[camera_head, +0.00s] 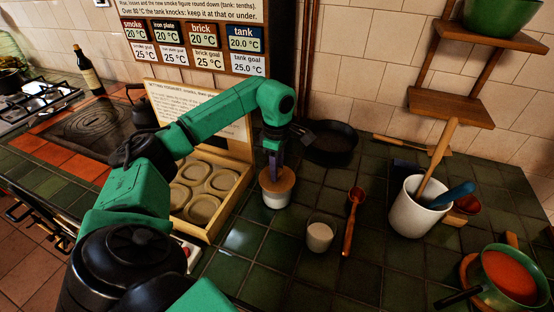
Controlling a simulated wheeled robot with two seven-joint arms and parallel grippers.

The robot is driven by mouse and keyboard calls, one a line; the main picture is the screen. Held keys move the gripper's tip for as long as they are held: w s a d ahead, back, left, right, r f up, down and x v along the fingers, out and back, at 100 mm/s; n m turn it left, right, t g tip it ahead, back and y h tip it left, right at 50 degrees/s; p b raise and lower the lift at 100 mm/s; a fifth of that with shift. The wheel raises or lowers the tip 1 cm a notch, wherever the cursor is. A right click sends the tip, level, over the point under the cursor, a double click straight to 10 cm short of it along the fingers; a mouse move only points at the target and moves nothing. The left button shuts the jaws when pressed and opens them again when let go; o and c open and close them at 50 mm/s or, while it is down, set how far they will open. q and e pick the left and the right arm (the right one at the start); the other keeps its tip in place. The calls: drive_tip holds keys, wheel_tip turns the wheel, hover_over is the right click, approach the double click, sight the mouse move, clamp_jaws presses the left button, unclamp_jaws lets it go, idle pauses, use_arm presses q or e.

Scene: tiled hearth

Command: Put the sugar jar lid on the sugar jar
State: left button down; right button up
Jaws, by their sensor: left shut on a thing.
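The sugar jar (276,200) is a small whitish jar on the green tiled top, right of the wooden tray. The sugar jar lid (285,186) is a round wooden disc at the mouth of the jar, covering it from this view. I cannot tell whether it is fully seated or just above the rim. My left gripper (275,170) points down from above and is shut on the lid, hiding its middle. My right gripper is not in view.
A wooden tray with round hollows (235,208) stands close left of the jar. A small glass (320,234) and a red-bowled wooden spoon (349,226) lie to the right. A black pan (331,143) is behind. A white utensil crock (410,213) stands farther right.

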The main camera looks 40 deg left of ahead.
use_arm(q)
drive_tip(key=shift+r+p, duration=0.8)
drive_tip(key=shift+p, duration=0.3)
idle(1.1)
drive_tip(key=shift+f+b, duration=0.55)
drive_tip(key=shift+f, duration=0.3)
drive_tip(key=shift+r, duration=0.15)
drive_tip(key=shift+r+p, duration=0.35)
drive_tip(key=shift+p, duration=0.1)
